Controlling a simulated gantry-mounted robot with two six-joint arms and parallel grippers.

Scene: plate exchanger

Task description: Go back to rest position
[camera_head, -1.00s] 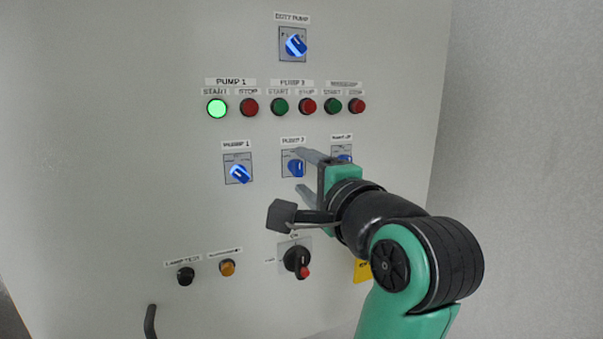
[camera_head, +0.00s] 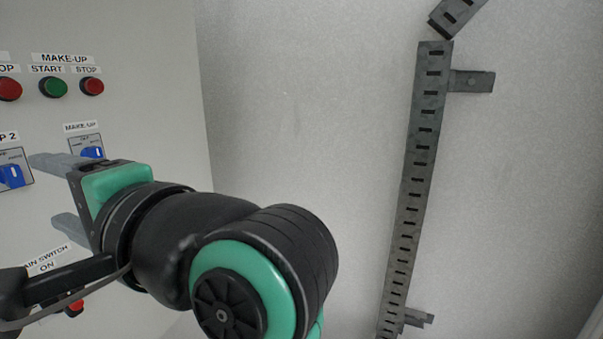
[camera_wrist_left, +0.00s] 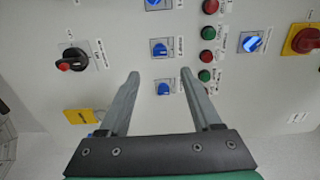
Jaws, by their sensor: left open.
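My left gripper (camera_head: 52,196) is open and empty in front of the grey control panel (camera_head: 160,40). Its fingers point at the panel near the blue PUMP 2 selector (camera_head: 12,176) and the blue MAKE-UP selector (camera_head: 92,153). In the left wrist view the gripper (camera_wrist_left: 160,74) shows two spread fingers, with the blue PUMP 2 selector (camera_wrist_left: 159,48) and the MAKE-UP selector (camera_wrist_left: 163,88) seen between them. I cannot tell whether the fingertips touch the panel. The main switch (camera_head: 75,307) is partly hidden behind the gripper. My right gripper is not in view.
Green start (camera_head: 53,87) and red stop (camera_head: 92,86) buttons sit above the MAKE-UP selector. A slotted metal cable tray (camera_head: 410,190) runs up the grey wall (camera_head: 300,100) at right. The wrist view shows a red-and-yellow switch (camera_wrist_left: 302,40) and a yellow tag (camera_wrist_left: 84,116).

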